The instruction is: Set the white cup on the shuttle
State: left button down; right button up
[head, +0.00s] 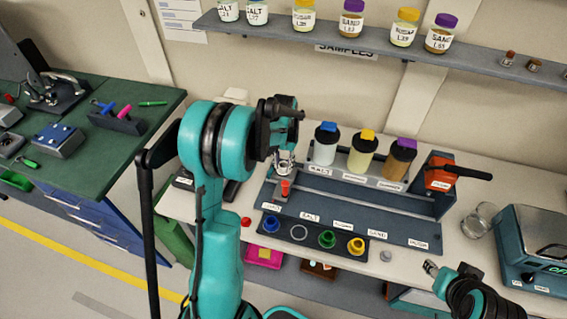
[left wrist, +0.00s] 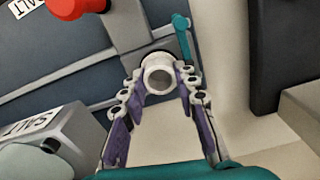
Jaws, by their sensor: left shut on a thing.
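The small white cup (left wrist: 158,72) is between the two fingertips of my left gripper (left wrist: 160,80) in the left wrist view, its round opening facing the camera. In the head view my left gripper (head: 285,165) is over the left end of the dark blue rail station, and the cup there is small and mostly hidden by the fingers. The shuttle seems to be the grey piece (left wrist: 124,27) just beyond the cup, by a red knob (head: 285,188). I cannot tell whether cup and shuttle touch. My right gripper (head: 431,267) is low at the right, away from the station; its jaw state is unclear.
Several capped jars (head: 325,144) stand behind the rail. A row of coloured rings (head: 327,239) lies in front. An orange tool (head: 440,178) is at the right end, with a glass beaker (head: 481,219) and a scale (head: 535,250) beyond. A sample shelf (head: 300,38) runs above.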

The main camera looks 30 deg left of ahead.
pick_arm(q)
jog(key=c, duration=1.1)
grip_release()
jog(key=shift+o, duration=0.2)
notch_tip(320, 180, up, 12)
jog(key=s+d+r+t+b, duration=0.2)
jog(key=s+d+r+t, duration=0.1)
jog(key=s+d, duration=0.6)
jog(key=s+d+f+t, duration=0.2)
jog(key=s+d, duration=0.1)
jog(key=s, duration=0.2)
jog(key=s+d+f+m+t+b, duration=0.1)
jog(key=s+d+f+t, duration=0.1)
jog(key=s, duration=0.3)
jog(key=shift+d+f+b, duration=0.3)
jog(key=shift+d, duration=0.45)
